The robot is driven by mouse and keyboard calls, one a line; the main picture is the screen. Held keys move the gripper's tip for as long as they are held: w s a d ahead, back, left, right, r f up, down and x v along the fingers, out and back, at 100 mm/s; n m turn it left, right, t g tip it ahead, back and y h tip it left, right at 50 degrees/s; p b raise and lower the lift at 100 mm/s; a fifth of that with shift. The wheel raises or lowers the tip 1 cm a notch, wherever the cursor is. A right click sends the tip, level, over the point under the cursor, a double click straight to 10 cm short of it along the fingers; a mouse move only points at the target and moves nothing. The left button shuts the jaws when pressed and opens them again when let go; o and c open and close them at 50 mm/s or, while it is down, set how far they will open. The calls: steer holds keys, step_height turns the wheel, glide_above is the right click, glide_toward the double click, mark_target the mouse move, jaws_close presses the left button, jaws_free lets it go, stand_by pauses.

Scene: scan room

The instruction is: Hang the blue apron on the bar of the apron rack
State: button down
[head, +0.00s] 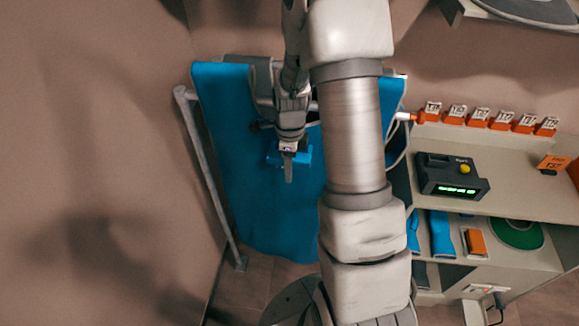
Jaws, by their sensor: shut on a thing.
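The blue apron (240,195) is a wide sheet spread across the apron rack, left of the shelf unit in the head view. The rack shows as a grey post (208,175) at the apron's left, with a short piece of its bar (187,95) at the top. The apron and my arm hide most of the bar, so I cannot tell whether the cloth lies over it. My gripper (288,165) is in front of the apron's upper middle, pointing down, and is shut on a small blue fold of it. My arm covers the apron's right part.
A shelf unit (520,205) stands close at the right. It holds a dark device (450,177) with a green display, several orange-and-white tags (480,116) and folded blue items (440,235). A wall (90,150) is close behind and at the left.

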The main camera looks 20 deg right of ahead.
step_height(320, 180, down, 6)
steer(key=b, duration=0.4)
steer(key=shift+f+b, duration=0.2)
steer(key=shift+b, duration=0.2)
steer(key=shift+w, duration=0.1)
